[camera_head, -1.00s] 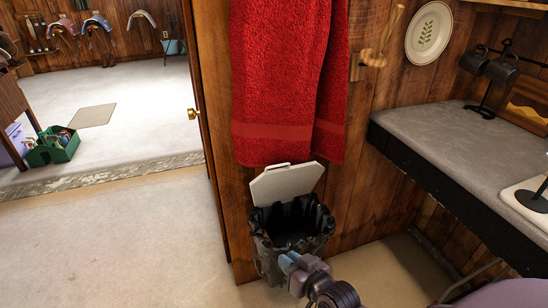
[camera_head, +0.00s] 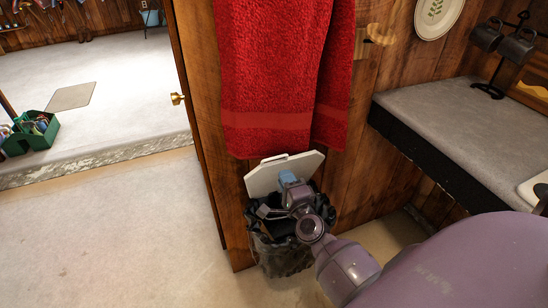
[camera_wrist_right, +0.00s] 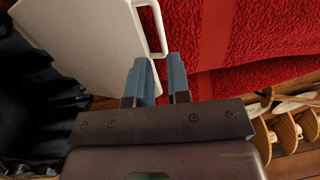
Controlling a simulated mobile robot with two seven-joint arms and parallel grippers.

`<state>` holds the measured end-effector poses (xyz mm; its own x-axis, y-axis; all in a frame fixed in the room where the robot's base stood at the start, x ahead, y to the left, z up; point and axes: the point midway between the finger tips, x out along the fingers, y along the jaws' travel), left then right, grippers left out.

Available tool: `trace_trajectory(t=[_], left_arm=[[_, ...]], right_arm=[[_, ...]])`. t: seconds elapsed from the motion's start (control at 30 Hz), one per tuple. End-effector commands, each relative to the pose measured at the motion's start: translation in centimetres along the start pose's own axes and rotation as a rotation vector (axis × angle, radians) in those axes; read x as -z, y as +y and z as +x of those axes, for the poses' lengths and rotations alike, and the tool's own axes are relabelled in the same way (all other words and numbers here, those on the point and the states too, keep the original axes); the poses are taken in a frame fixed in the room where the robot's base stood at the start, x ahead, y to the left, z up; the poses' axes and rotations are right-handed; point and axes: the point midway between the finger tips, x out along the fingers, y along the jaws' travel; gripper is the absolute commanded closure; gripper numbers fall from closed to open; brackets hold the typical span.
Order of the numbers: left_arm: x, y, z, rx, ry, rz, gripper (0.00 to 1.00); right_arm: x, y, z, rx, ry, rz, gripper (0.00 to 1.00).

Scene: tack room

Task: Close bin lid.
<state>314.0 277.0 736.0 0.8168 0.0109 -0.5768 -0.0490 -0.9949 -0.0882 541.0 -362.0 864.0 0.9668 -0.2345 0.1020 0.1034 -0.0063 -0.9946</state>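The bin (camera_head: 283,262), dark and lined with a black bag, stands on the floor against the wooden wall below the red towel. Its pale grey lid (camera_head: 300,163) is raised, tilted up at the wall side, with a loop handle on its upper edge. My right gripper (camera_head: 287,178) is in front of the lid, its blue fingers overlapping the lid's lower middle. In the right wrist view, the lid (camera_wrist_right: 85,40) and handle lie just beyond the two fingers (camera_wrist_right: 159,60), which stand slightly apart with nothing between them. Contact with the lid is unclear. My left gripper is out of view.
The red towel (camera_head: 280,75) hangs right above the lid. A grey-topped counter (camera_head: 455,135) juts out to the right, with a mug stand (camera_head: 490,85) on it. A doorway and open pale floor (camera_head: 110,225) lie to the left.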

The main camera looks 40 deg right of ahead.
Motion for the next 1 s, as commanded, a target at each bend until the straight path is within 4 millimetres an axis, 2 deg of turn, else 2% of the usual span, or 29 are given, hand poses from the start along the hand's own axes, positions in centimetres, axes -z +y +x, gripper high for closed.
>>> trace_trajectory(t=[0.3, 0.5, 0.7, 0.97, 1.0], left_arm=[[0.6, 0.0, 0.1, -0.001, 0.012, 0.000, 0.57], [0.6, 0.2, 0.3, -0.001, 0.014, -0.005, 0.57], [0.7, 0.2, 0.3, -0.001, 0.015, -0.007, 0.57], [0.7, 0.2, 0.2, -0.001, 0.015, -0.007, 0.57], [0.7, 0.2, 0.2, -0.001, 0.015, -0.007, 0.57]], right_arm=[[0.0, -0.1, 5.3, 0.001, -0.001, -0.002, 0.83], [0.0, 0.0, 7.6, -0.001, -0.001, -0.002, 0.83], [0.0, 0.0, 8.5, -0.001, -0.001, -0.003, 0.83], [0.0, 0.0, 8.6, -0.001, -0.001, -0.003, 0.83], [0.0, 0.0, 8.6, -0.001, -0.001, -0.003, 0.87]])
